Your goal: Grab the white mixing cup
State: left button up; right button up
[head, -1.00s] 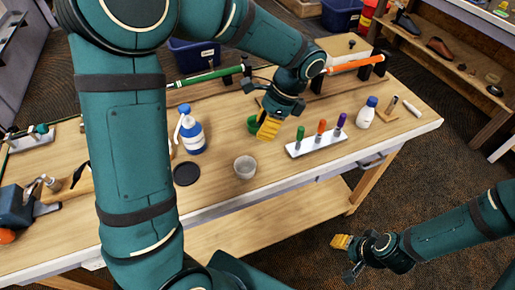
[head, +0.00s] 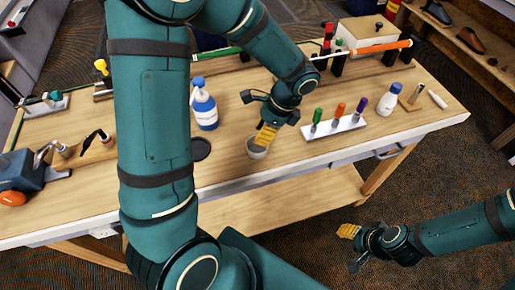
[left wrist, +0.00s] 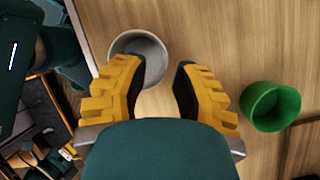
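The white mixing cup (head: 257,153) stands upright near the front edge of the wooden workbench. My left gripper (head: 266,134) is just above and behind it and partly hides its rim in the head view. In the left wrist view the cup (left wrist: 150,49) shows its grey-white inside beyond the fingertips, toward the left finger. The left gripper's yellow fingers (left wrist: 157,82) are spread apart with nothing between them. My right gripper (head: 348,231) hangs in front of the bench, far from the cup; its finger opening is not clear.
A green cup (left wrist: 270,106) is right of the fingers in the wrist view. A blue-white bottle (head: 204,108) and black disc (head: 201,149) stand left of the cup. A white rack (head: 333,128) with coloured handles is to the right, with a white bottle (head: 389,100) beyond.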

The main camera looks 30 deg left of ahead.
aim_at(257, 147)
pick_arm(q)
jog(key=shift+x, duration=1.4)
jog(key=shift+c, duration=0.2)
grip_shut()
